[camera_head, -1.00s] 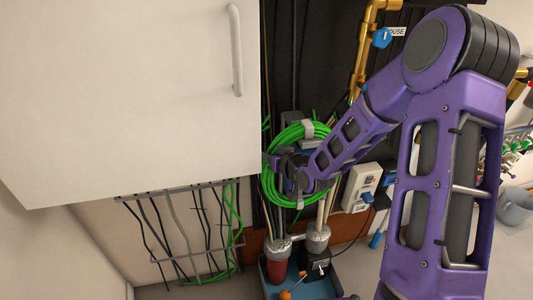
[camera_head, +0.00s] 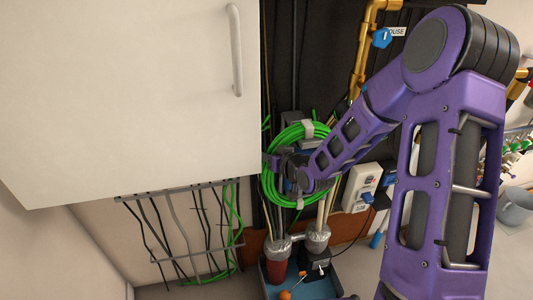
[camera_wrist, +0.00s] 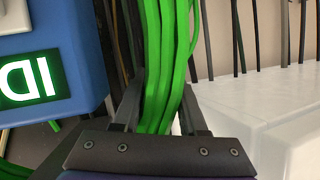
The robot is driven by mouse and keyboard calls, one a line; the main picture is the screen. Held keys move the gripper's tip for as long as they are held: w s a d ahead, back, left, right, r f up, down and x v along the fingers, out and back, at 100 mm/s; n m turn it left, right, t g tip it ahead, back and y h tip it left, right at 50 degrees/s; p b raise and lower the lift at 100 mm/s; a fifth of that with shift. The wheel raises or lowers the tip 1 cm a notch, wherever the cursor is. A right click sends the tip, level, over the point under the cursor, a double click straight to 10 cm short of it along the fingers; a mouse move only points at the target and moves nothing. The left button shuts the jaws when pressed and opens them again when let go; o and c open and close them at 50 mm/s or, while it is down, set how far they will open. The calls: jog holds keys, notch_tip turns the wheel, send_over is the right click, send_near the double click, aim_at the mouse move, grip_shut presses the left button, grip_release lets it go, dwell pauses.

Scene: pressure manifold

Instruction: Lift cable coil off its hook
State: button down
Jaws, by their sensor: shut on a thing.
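My gripper (camera_head: 281,167) is at the coil's left side, partly hidden behind my own wrist. In the wrist view a bundle of green strands of the cable coil (camera_wrist: 164,60) runs between the two fingers of my gripper (camera_wrist: 160,115), which are shut on it. A light grey clip (camera_head: 307,128) shows at the top of the coil. I cannot make out the hook, or whether the coil still rests on it.
A large white cabinet door (camera_head: 130,90) with a handle stands close on the left. A blue box with a lit display (camera_wrist: 50,75) is beside the coil. A blue tray (camera_head: 266,282) with silver-topped containers is below. A wire rack (camera_head: 190,255) with hanging cables is lower left.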

aim_at(272, 150)
jog(key=shift+s+r+p, duration=0.1)
jog(key=shift+r+p, duration=0.05)
jog(key=shift+p, duration=0.4)
jog(key=shift+s+d+f+g+h+p, duration=0.15)
jog(key=shift+s+g+p, duration=0.1)
jog(key=shift+g+p, duration=0.35)
jog(key=shift+s+f+g+h+p, duration=0.15)
jog(key=shift+s+g+p, duration=0.2)
jog(key=shift+p, duration=0.45)
jog(key=shift+s+m+g+p, duration=0.3)
jog(key=shift+g+p, duration=0.25)
jog(key=shift+p, duration=0.6)
jog(key=shift+s+f, duration=0.1)
jog(key=shift+f, duration=0.05)
jog(key=shift+p, duration=0.3)
jog(key=shift+r+p, duration=1)
jog(key=shift+r, duration=0.65)
